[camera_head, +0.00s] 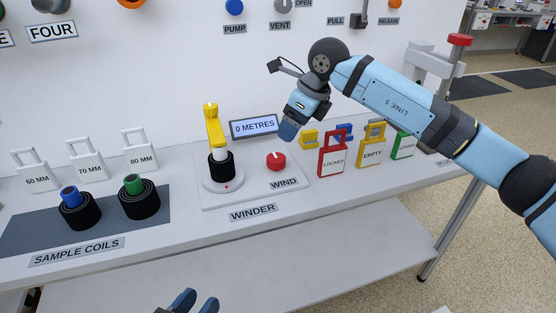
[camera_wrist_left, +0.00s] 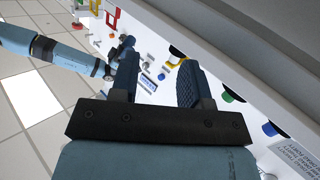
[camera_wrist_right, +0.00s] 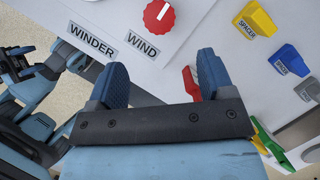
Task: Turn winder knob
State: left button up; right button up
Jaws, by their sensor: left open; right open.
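The red winder knob (camera_head: 276,160) with a white pointer sits on the white winder plate, above the WIND label (camera_head: 284,183). The knob also shows at the top of the right wrist view (camera_wrist_right: 158,15). My right gripper (camera_head: 289,131) is open and empty, above and just right of the knob; nothing is between its fingers. The winder (camera_head: 218,160) beside the knob has a yellow arm and a black coil on a white base. The display (camera_head: 254,126) reads 0 METRES. My left gripper (camera_head: 194,301) is open and empty, low in front of the bench.
Red LOCKED (camera_head: 333,156), yellow EMPTY (camera_head: 371,146) and green (camera_head: 403,145) tags stand right of the knob. Blue and green-cored sample coils (camera_head: 139,200) lie on a grey mat at left. The bench front edge is clear.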

aim_at(276, 157)
jog(key=b+x, duration=0.2)
jog(key=x, duration=0.8)
jog(key=shift+a, duration=0.15)
jog(key=shift+w+a+f, duration=0.1)
jog(key=shift+a+f, duration=0.05)
jog(key=shift+f, duration=0.4)
pick_arm(q)
jog(key=r, duration=0.1)
jog(key=d+r+t+h, duration=0.1)
jog(key=r, duration=0.1)
jog(key=r+t, duration=0.1)
jog(key=shift+d+r+h, duration=0.2)
jog(key=shift+d+h, duration=0.05)
jog(key=shift+h, duration=0.15)
pick_arm(e)
jog(key=c, duration=0.9)
pick_arm(q)
jog(key=shift+w+f, duration=0.1)
jog(key=shift+f, duration=0.05)
pick_arm(e)
jog(key=shift+m, duration=0.3)
